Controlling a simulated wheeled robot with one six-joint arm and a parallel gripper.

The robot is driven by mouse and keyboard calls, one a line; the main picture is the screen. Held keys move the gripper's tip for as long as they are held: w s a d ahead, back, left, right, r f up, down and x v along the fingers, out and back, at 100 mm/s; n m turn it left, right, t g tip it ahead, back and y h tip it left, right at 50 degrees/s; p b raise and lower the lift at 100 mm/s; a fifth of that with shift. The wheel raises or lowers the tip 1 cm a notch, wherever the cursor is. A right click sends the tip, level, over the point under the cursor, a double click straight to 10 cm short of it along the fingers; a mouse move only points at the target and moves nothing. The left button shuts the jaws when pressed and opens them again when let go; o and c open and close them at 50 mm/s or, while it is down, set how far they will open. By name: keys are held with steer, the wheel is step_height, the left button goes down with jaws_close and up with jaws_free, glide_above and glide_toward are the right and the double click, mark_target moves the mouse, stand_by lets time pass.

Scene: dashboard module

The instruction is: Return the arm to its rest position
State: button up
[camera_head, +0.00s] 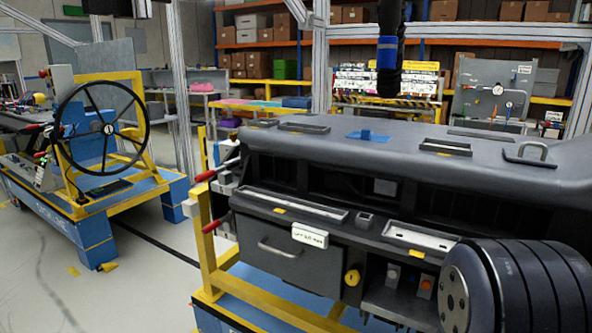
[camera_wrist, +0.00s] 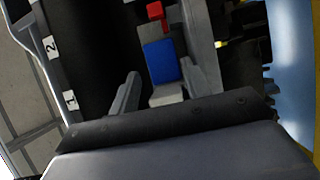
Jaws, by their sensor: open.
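My gripper (camera_wrist: 165,85) shows in the wrist view with its two grey fingers spread apart. No object is clearly held between them. A blue block (camera_wrist: 160,61), a red piece (camera_wrist: 155,11) and light grey parts show beyond and between the fingers; their distance is unclear. In the head view I cannot make out my gripper. A big dark ribbed cylinder (camera_head: 515,285), apparently part of my arm, fills the lower right corner there and hides the right end of the dashboard module (camera_head: 300,150).
The dashboard module rests on a yellow and blue frame. A steering wheel stand (camera_head: 105,123) is at left, with open floor (camera_head: 125,285) between. A dark hanging piece with a blue band (camera_head: 387,52) is above the module. Shelves with boxes (camera_head: 245,65) stand behind.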

steer(key=shift+s+d+n+t+y+p, duration=0.15)
steer(key=shift+d+n+t+y, duration=0.35)
steer(key=shift+n+t+y, duration=0.25)
steer(key=shift+d+n+t+y+p, duration=0.15)
steer(key=shift+d+n+t+y, duration=0.3)
steer(key=shift+n+t+y, duration=0.3)
steer(key=shift+s+d+n+t+y+p, duration=0.15)
steer(key=shift+d+n+t+y, duration=0.4)
steer(key=shift+t+y, duration=0.3)
steer(key=n+t+y+p, duration=0.1)
steer(key=y+p, duration=0.1)
steer(key=d+n+y+p, duration=0.1)
steer(key=n+p, duration=0.1)
steer(key=w+d+n+t+y+p, duration=0.1)
steer(key=y+p, duration=0.1)
steer(key=shift+d+r+t+y+p, duration=0.1)
steer(key=shift+d+t+y+p, duration=0.15)
steer(key=shift+t+y+p, duration=0.1)
steer(key=shift+n+y, duration=0.3)
steer(key=shift+n, duration=0.05)
